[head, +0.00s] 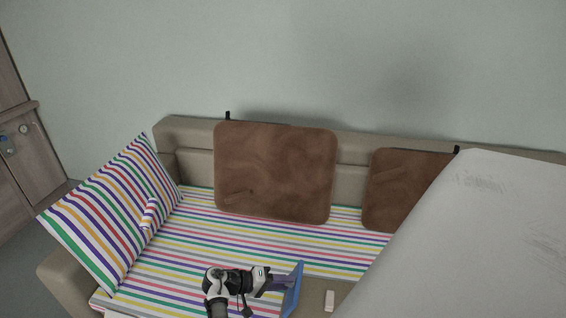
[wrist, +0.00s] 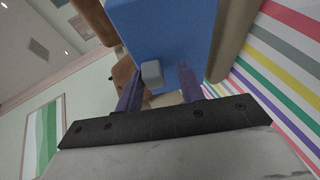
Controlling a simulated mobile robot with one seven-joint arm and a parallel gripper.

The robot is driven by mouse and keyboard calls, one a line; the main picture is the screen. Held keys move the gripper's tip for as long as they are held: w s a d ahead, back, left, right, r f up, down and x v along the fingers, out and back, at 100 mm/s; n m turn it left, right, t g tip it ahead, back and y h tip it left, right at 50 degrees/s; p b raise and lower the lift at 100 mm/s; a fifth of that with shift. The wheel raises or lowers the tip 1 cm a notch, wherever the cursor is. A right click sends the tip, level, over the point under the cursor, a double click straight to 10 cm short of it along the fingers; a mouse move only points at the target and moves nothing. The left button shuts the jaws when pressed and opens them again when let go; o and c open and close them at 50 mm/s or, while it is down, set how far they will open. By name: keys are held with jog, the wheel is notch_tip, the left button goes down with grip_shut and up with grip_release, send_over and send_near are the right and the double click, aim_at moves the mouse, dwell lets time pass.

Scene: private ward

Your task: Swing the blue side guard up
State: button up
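The blue side guard (head: 292,290) stands as a narrow tilted panel at the bottom centre of the head view, at the edge of the striped seat. In the wrist view, its broad blue face (wrist: 165,28) fills the upper middle. My gripper (head: 284,283) comes from the left, with its fingers right at the guard. In the wrist view, my gripper's purple fingers (wrist: 160,70) are spread apart. A small pale grey block (wrist: 151,74) shows between them at the guard's lower edge. Whether the fingers touch the guard or block, I cannot tell.
A striped sofa seat (head: 190,253) has two brown cushions (head: 275,172) against its back and a striped pillow (head: 112,212) at the left. A small white piece (head: 329,300) lies right of the guard. A large pale shape covers the right.

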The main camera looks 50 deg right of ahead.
jog(key=shift+o, duration=0.5)
jog(key=shift+r, duration=0.1)
jog(key=b+v, duration=0.2)
jog(key=v, duration=1.1)
jog(key=shift+w+a, duration=0.25)
jog(key=shift+r, duration=0.1)
jog(key=shift+c, duration=0.3)
